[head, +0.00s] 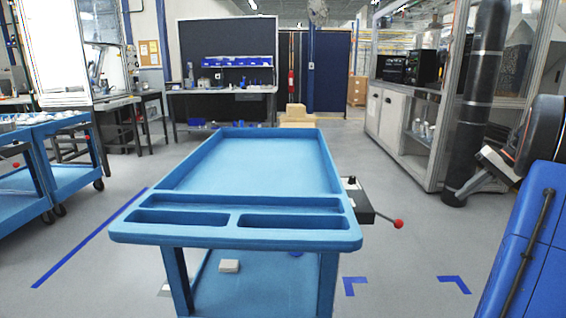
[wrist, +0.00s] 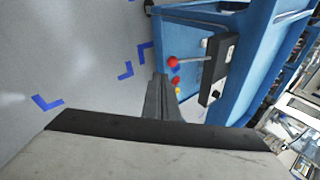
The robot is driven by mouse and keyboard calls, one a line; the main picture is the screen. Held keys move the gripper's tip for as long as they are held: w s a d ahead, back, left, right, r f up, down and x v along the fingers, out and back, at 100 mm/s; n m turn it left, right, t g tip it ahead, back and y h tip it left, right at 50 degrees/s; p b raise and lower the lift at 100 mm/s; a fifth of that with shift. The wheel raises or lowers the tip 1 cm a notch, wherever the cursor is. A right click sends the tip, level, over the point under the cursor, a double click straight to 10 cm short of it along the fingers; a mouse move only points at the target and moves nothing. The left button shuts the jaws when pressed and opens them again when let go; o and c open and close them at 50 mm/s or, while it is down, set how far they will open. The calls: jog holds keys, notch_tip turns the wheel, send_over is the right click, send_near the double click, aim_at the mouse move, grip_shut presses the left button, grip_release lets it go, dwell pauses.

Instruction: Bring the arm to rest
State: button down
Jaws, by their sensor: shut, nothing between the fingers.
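My gripper (wrist: 161,80) shows in the wrist view as dark fingers closed together. Nothing is held between them. They are seen over the grey floor, beside a blue cart (wrist: 240,60) and left of the cart's black control box (wrist: 218,70).
The blue cart (head: 131,234) stands in front with an empty top tray. A red-knobbed lever (head: 398,223) sticks out from its right side. A small pale block (head: 229,266) lies on its lower shelf. Another blue cart (head: 62,170) stands left. Open floor (head: 410,245) lies right.

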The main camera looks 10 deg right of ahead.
jog(key=s+a+r+n+g+h, duration=0.1)
jog(key=s+a+h, duration=0.15)
jog(key=a, duration=1.15)
jog(key=s+a+n+g+h, duration=0.1)
jog(key=s+a, duration=0.3)
jog(key=a, duration=0.9)
jog(key=s+a+f+n+t+h, duration=0.1)
jog(key=s+a+f+n, duration=0.1)
jog(key=s+a+f, duration=0.3)
jog(key=s+a+f+n+t+h, duration=0.1)
jog(key=s+a+f, duration=0.4)
jog(key=s+a, duration=0.6)
jog(key=s, duration=0.4)
jog(key=shift+a+f+n+t, duration=0.2)
jog(key=shift+a+n+t, duration=0.05)
jog(key=shift+n+t, duration=0.15)
